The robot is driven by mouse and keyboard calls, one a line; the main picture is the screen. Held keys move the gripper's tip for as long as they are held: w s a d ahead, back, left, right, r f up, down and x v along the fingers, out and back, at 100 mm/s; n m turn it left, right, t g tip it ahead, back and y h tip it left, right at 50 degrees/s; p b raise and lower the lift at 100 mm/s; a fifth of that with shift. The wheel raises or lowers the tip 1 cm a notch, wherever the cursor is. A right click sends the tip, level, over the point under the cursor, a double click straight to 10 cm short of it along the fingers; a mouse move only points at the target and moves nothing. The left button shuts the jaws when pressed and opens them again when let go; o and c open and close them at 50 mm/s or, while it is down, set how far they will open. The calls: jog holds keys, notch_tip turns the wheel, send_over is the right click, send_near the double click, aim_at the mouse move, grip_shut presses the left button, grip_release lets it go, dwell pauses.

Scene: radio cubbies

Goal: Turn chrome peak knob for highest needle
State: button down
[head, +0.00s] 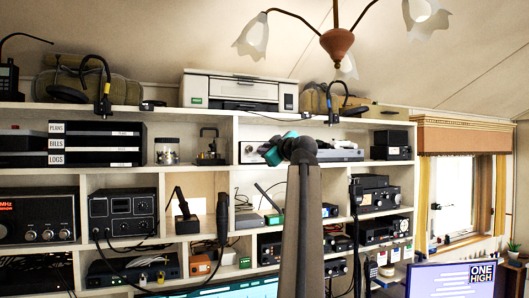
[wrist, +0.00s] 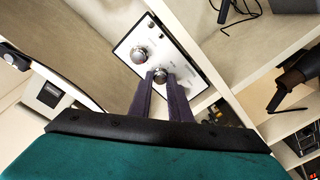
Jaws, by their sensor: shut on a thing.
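A white-faced panel (wrist: 177,51) with two round chrome knobs shows in the wrist view; its labels are too small to read. My gripper (wrist: 161,82) has its two dark fingers closed on either side of the nearer chrome knob (wrist: 160,74). The other chrome knob (wrist: 138,55) is up and left of it, clear of the fingers. In the head view the white panel (head: 250,153) sits in a middle shelf bay, partly hidden by my teal gripper (head: 272,155). I cannot make out a meter needle in either view.
White cubby shelves (head: 234,140) surround the panel, with dividers close by. A grey device (head: 339,155) stands to its right and a telegraph-like key (head: 209,146) to its left. A printer (head: 238,90) is on the shelf above.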

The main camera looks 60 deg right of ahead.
jog(key=shift+m+b, duration=0.35)
jog(key=shift+m, duration=0.05)
jog(key=shift+f, duration=0.1)
jog(key=c, duration=1.6)
grip_release()
jog(key=shift+c, duration=0.2)
jog(key=b+v, duration=0.2)
jog(key=v, duration=1.2)
